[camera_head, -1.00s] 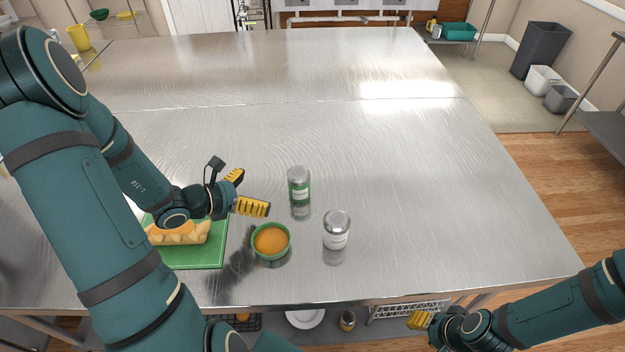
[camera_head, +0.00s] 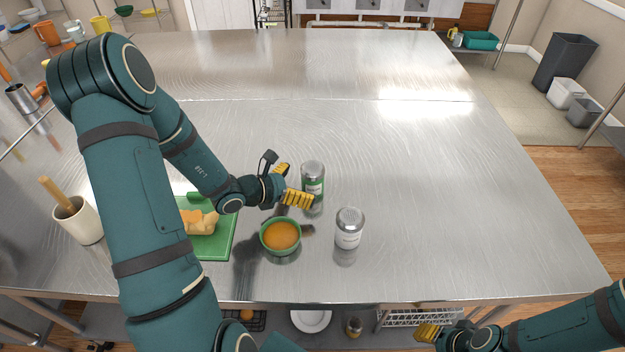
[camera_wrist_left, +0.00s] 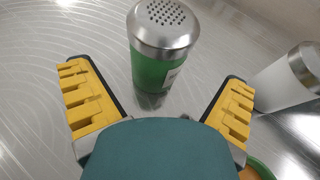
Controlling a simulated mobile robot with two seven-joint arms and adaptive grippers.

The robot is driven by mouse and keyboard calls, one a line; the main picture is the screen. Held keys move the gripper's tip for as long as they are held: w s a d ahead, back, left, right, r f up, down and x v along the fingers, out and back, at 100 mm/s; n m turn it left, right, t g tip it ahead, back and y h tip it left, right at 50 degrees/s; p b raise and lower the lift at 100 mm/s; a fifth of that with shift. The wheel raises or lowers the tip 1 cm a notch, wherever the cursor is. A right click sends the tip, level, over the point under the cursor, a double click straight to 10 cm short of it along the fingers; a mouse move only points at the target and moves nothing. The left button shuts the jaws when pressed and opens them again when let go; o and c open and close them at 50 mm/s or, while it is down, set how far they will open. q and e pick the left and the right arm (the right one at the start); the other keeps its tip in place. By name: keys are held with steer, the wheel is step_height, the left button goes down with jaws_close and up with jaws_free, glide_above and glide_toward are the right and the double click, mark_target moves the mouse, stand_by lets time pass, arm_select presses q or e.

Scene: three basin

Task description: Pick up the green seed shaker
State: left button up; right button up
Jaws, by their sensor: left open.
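The green seed shaker (camera_head: 314,183), with a perforated metal lid, stands upright on the steel table. My left gripper (camera_head: 293,184) is just left of it, and its yellow near finger overlaps the shaker's lower left edge in the head view. In the left wrist view the shaker (camera_wrist_left: 158,62) stands ahead of the two spread yellow fingers (camera_wrist_left: 160,100), roughly centred between them. The left gripper is open and empty. My right gripper (camera_head: 428,331) is low at the front, beyond the table's front edge; its finger opening is not clear.
A white-labelled shaker (camera_head: 349,229) stands to the right and nearer. A green bowl of orange contents (camera_head: 281,236) sits just in front of the left gripper. A green board (camera_head: 217,243) with bread-like pieces lies left. The table's right and back are clear.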

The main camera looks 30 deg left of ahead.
mark_target(313, 182)
arm_select(q)
steer(key=x, duration=0.5)
steer(key=shift+a+f, duration=0.15)
steer(key=shift+a, duration=0.05)
steer(key=c, duration=1.4)
